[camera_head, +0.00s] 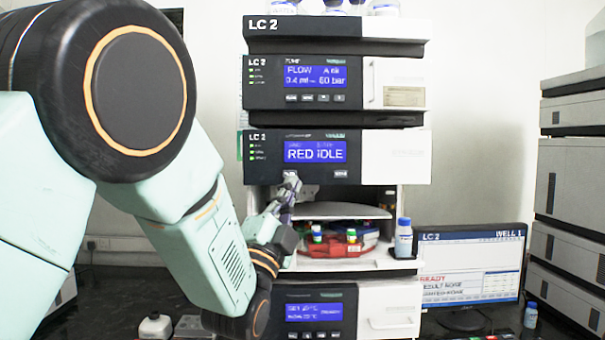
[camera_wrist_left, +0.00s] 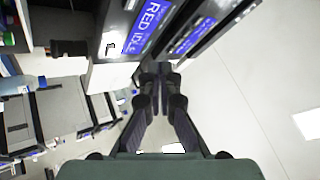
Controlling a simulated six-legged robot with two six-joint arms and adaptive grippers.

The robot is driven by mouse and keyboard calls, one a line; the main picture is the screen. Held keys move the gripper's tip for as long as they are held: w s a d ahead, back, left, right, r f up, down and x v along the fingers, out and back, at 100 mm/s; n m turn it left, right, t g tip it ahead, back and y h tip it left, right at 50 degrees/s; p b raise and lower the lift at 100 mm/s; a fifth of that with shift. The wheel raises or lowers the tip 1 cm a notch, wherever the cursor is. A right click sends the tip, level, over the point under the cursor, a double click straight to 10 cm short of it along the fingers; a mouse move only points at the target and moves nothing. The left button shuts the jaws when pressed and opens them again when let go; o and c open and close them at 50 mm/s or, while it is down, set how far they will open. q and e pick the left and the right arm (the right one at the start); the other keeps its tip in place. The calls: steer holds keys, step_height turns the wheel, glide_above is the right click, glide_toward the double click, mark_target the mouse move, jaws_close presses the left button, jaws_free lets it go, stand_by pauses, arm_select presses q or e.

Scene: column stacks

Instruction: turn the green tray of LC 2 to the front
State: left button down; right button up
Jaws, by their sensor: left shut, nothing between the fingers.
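The LC 2 sampler module (camera_head: 390,158) shows RED IDLE on its blue display (camera_head: 315,152). Below it, an open compartment holds a round carousel with the red tray (camera_head: 335,250) at the front, carrying small capped vials. Blue shows behind it at the right; I cannot make out a green tray. My left gripper (camera_head: 290,184) is shut and empty, its tips close to the left button (camera_head: 290,174) under the display. I cannot tell whether they touch it. In the left wrist view the shut fingers (camera_wrist_left: 160,72) point at the panel beside the display (camera_wrist_left: 148,26).
A monitor (camera_head: 470,268) marked LC 2 stands to the right. Another grey stack (camera_head: 575,190) is at the far right. My left arm covers the left side.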

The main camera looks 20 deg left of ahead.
mark_target(290, 174)
arm_select(q)
steer(key=shift+s+a+r+m+t, duration=0.25)
steer(key=shift+s+r+m, duration=0.25)
steer(key=shift+m, duration=0.3)
steer(key=shift+d, duration=0.1)
steer(key=w+a, duration=0.2)
steer(key=w, duration=0.6)
steer(key=shift+w+a, duration=0.2)
steer(key=shift+w, duration=0.15)
steer(key=shift+w+f, duration=0.1)
steer(key=shift+w, duration=0.05)
stand_by(0.9)
